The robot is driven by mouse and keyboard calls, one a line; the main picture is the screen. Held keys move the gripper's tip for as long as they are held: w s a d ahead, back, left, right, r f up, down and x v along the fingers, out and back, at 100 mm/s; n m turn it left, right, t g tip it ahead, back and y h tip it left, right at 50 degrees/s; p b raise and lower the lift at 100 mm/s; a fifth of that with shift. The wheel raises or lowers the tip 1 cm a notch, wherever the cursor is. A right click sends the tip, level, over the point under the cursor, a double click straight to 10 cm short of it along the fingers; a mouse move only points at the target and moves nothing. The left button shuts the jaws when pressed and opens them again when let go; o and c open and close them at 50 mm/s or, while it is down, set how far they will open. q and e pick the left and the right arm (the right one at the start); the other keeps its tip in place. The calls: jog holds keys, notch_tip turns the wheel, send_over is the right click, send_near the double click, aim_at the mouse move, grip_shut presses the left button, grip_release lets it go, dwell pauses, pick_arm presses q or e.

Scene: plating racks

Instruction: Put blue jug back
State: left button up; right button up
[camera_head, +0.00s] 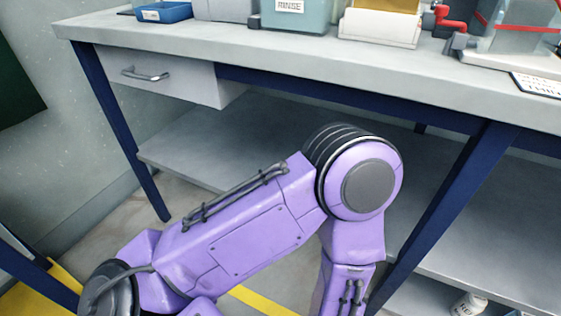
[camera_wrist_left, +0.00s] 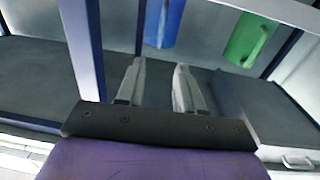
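A blue object (camera_wrist_left: 165,22), possibly the blue jug, shows at the top of the left wrist view, cut off by the picture edge. My left gripper (camera_wrist_left: 160,66) has its two fingers apart with nothing held between them; the blue object appears beyond the fingertips, apart from them. In the head view my purple left arm crosses in front of the bench, and its gripper is below the picture. No blue jug is clear in the head view. My right gripper is in neither view.
A green object (camera_wrist_left: 250,40) is right of the blue one. The bench (camera_head: 350,75) has a drawer (camera_head: 160,76) and a lower shelf (camera_head: 200,150). On top stand a blue tray (camera_head: 163,12), a teal tank (camera_head: 290,30) and red piping (camera_head: 450,22).

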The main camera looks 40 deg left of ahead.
pick_arm(q)
jog(key=s+a+f+n+g+h, duration=0.1)
jog(key=s+a+f+g, duration=0.25)
jog(key=a+f, duration=0.4)
jog(key=s+a+f+g, duration=0.3)
jog(key=a+f+g, duration=0.2)
jog(key=f, duration=0.6)
jog(key=s+a+f+n+g, duration=0.3)
jog(key=s+a+f+g, duration=0.2)
jog(key=s, duration=0.5)
jog(key=shift+s+a+f+g, duration=0.15)
jog(key=shift+s+a+g, duration=0.3)
jog(key=shift+a, duration=0.7)
